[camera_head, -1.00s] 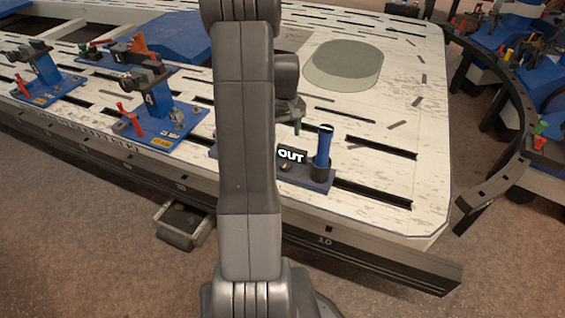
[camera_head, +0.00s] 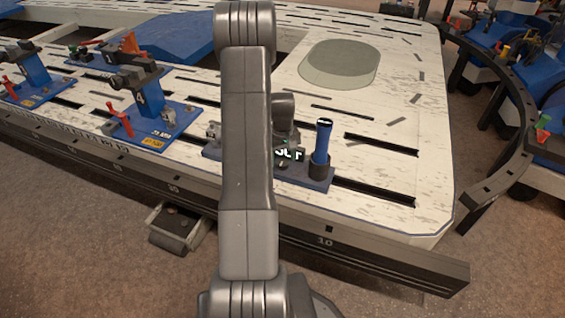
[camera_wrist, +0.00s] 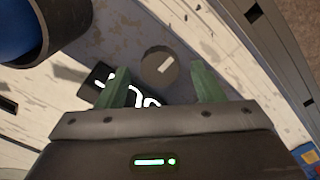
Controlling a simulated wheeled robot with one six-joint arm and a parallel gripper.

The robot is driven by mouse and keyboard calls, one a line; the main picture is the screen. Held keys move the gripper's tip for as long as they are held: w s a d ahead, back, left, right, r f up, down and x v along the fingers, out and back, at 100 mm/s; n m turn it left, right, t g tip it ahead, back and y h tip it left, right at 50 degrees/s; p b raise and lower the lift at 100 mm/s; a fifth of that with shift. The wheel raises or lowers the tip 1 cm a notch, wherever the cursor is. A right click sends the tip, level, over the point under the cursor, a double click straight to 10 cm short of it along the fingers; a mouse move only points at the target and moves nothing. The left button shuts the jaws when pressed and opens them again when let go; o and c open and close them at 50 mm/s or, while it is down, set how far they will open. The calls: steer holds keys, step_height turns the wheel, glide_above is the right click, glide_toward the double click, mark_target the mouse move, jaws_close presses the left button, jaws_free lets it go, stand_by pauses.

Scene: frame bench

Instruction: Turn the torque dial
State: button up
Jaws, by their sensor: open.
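The torque dial (camera_wrist: 158,62) is a small round grey knob with a pale rectangular mark on top, seen in the wrist view on a blue-grey base plate (camera_wrist: 122,42). My gripper (camera_wrist: 160,76) is open. Its two green fingers stand apart either side of the dial's near part, with gaps visible; contact does not show. A black display with white characters (camera_wrist: 98,78) sits beside the dial, partly behind the left finger. In the head view my gripper (camera_head: 285,143) is over the station, mostly hidden by my arm, and the dial cannot be made out clearly.
A blue-handled tool (camera_head: 321,143) stands upright in a black socket just right of the display; its socket looms at the wrist view's top left (camera_wrist: 66,28). Blue fixtures (camera_head: 150,105) stand to the left. The slotted white bench top (camera_head: 410,205) is clear at right.

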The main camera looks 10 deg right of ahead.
steer(key=shift+f, duration=0.65)
steer(key=c, duration=1)
steer(key=shift+o, duration=0.2)
steer(key=m+p, duration=0.1)
steer(key=m, duration=0.3)
steer(key=shift+r+m, duration=0.1)
steer(key=shift+m, duration=0.2)
steer(key=shift+m+p, duration=0.5)
steer(key=shift+m, duration=1.6)
